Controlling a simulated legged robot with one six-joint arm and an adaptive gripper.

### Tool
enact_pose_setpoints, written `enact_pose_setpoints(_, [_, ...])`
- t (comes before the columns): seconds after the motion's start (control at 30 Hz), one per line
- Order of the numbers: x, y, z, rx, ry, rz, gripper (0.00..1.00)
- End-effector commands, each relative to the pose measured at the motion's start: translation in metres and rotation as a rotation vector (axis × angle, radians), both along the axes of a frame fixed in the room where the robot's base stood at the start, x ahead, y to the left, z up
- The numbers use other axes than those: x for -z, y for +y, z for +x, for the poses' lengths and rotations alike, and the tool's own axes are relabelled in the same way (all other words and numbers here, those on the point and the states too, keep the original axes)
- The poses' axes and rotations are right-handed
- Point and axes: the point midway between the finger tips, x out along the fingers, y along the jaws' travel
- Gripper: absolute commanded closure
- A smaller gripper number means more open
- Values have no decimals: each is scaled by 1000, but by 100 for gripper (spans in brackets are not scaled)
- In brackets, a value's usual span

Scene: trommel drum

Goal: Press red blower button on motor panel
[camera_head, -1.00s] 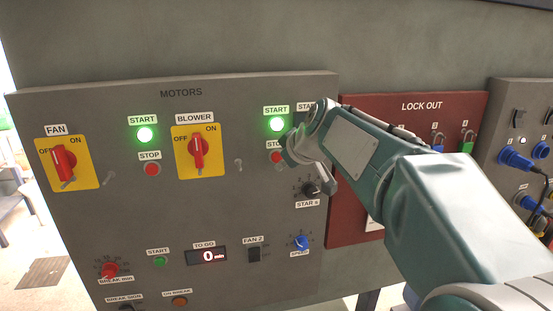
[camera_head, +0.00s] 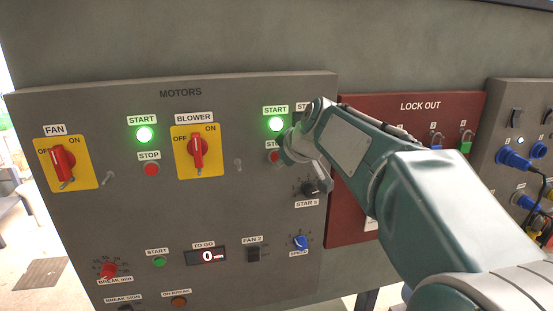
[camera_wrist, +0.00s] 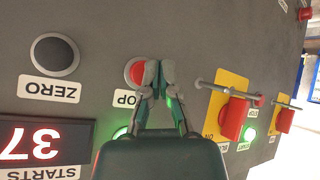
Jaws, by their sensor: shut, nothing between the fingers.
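The red STOP button (camera_head: 273,157) to the right of the blower switch (camera_head: 198,150) is partly hidden behind my gripper in the head view. In the wrist view, which is upside down, the red button (camera_wrist: 136,72) sits just left of my fingertips. My gripper (camera_wrist: 158,76) is shut and empty, with its tips overlapping the button's edge in that view. I cannot tell whether they touch it. In the head view my gripper (camera_head: 281,158) is in front of the motor panel (camera_head: 215,215). The green START light (camera_head: 275,124) above the button is lit.
The fan switch (camera_head: 64,160) and another red STOP button (camera_head: 151,169) are further left. A STAR knob (camera_head: 312,187) is below my gripper. The red lock out board (camera_head: 345,225) with padlocks is to the right, partly behind my arm. The wrist view shows a ZERO button (camera_wrist: 55,54).

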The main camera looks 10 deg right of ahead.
Motion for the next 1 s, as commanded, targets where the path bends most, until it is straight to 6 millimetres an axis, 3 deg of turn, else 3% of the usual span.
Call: enact_pose_setpoints(1.0, [-2,-1,8,0,0,0,100])
